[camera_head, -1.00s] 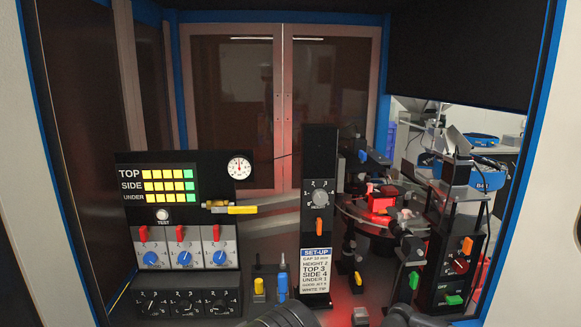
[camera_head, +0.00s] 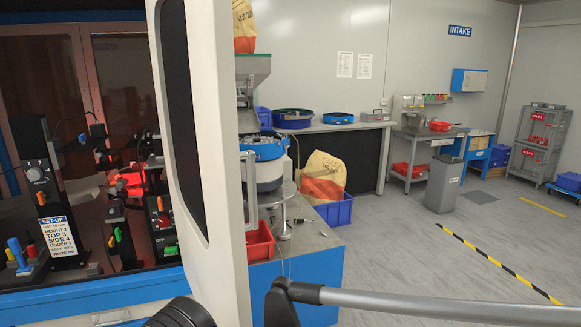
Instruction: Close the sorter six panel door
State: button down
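The sorter cabinet (camera_head: 95,294) stands open at the left of the head view, its inside in plain sight. A tall white upright panel (camera_head: 232,200) with a narrow dark inset stands at the cabinet's right side, seen steeply from the side. I cannot tell whether it is the door or a fixed post. A grey bar (camera_head: 420,299) on a black mount crosses the lower right, close to the camera; I cannot tell what it belongs to. A black rounded part at the bottom edge looks like my arm. My gripper's fingers are not visible.
Inside the cabinet are a set-up sign (camera_head: 58,236) and red-lit fixtures. Right of the panel, a blue-sided bench (camera_head: 310,250) holds a feeder bowl (camera_head: 264,150) and red bin (camera_head: 259,242). A grey waste bin (camera_head: 444,184) stands farther back. Open floor lies at right.

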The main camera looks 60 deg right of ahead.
aim_at(191, 42)
jog(key=k+l+u, duration=0.1)
jog(key=k+l, duration=0.55)
jog(key=i+l, duration=0.15)
jog(key=l, duration=0.15)
jog(key=i+l, duration=0.15)
jog(key=l, duration=0.15)
jog(key=k+j+u, duration=0.15)
jog(key=k, duration=0.25)
jog(key=k+u, duration=0.1)
jog(key=k, duration=0.35)
